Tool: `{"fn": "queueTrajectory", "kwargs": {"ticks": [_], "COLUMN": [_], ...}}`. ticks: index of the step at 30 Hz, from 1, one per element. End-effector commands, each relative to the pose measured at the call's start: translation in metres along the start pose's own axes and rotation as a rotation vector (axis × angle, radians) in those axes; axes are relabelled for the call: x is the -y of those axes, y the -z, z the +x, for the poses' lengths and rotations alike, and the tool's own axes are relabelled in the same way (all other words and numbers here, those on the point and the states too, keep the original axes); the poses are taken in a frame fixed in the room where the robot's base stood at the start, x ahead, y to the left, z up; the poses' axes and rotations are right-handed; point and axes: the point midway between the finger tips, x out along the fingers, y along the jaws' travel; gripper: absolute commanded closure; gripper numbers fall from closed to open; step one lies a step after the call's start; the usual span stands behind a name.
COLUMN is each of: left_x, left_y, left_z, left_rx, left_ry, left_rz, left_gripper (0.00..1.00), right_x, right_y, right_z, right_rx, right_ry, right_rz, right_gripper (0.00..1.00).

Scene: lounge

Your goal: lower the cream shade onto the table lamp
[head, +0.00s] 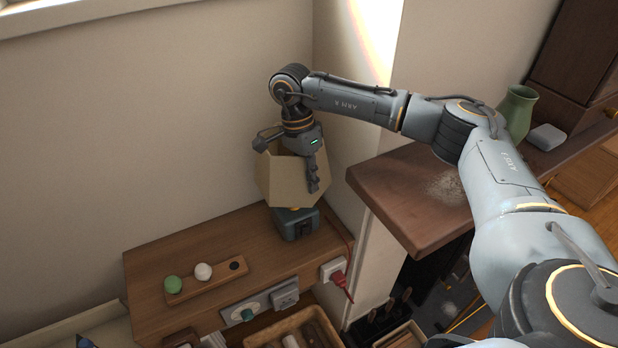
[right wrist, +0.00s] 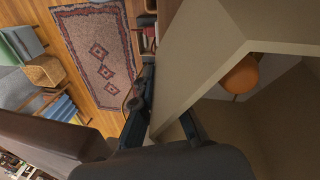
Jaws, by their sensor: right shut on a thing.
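The cream shade (head: 282,181) is a faceted, open shell, slightly tilted, above the table lamp at the right end of the wooden cabinet. My right gripper (head: 312,178) is shut on the shade's wall from above; its fingers also show in the right wrist view (right wrist: 165,118) with the shade (right wrist: 205,50) between them. The lamp's dark teal base (head: 297,224) shows just under the shade, with a bit of yellow between them. An orange bulb (right wrist: 241,74) shows through the shade's opening. I cannot tell whether the shade rests on the lamp. My left gripper is not in view.
The wooden cabinet (head: 190,245) carries a small board (head: 216,278) with green, white and black round pieces. A wall stands close behind. A brown shelf (head: 400,190) juts out to the right, with a green vase (head: 517,112). A red plug (head: 338,279) is in a socket below.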

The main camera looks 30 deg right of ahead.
Motion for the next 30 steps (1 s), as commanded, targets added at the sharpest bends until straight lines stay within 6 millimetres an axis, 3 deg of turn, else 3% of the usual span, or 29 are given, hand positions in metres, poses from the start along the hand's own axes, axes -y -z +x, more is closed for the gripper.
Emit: {"fn": "queueTrajectory", "kwargs": {"ticks": [7, 9, 12, 23, 30], "left_x": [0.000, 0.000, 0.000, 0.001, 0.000], "left_y": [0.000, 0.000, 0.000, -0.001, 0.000], "left_z": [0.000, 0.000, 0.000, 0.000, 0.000], "left_rx": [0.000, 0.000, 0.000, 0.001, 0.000], "left_ry": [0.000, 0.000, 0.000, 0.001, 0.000], "left_rz": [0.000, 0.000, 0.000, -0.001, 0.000], "left_gripper": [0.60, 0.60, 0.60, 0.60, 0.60], "right_x": [0.000, 0.000, 0.000, 0.001, 0.002], "right_y": [0.000, 0.000, 0.000, 0.000, -0.001], "right_z": [0.000, 0.000, 0.000, -0.006, -0.050], "right_rx": [0.000, 0.000, 0.000, 0.000, 0.000], "right_ry": [0.001, 0.001, 0.001, 0.002, 0.006], "right_rz": [0.000, 0.000, 0.000, 0.000, 0.000], "right_gripper": [1.00, 0.80, 0.65, 0.65, 0.65]}}
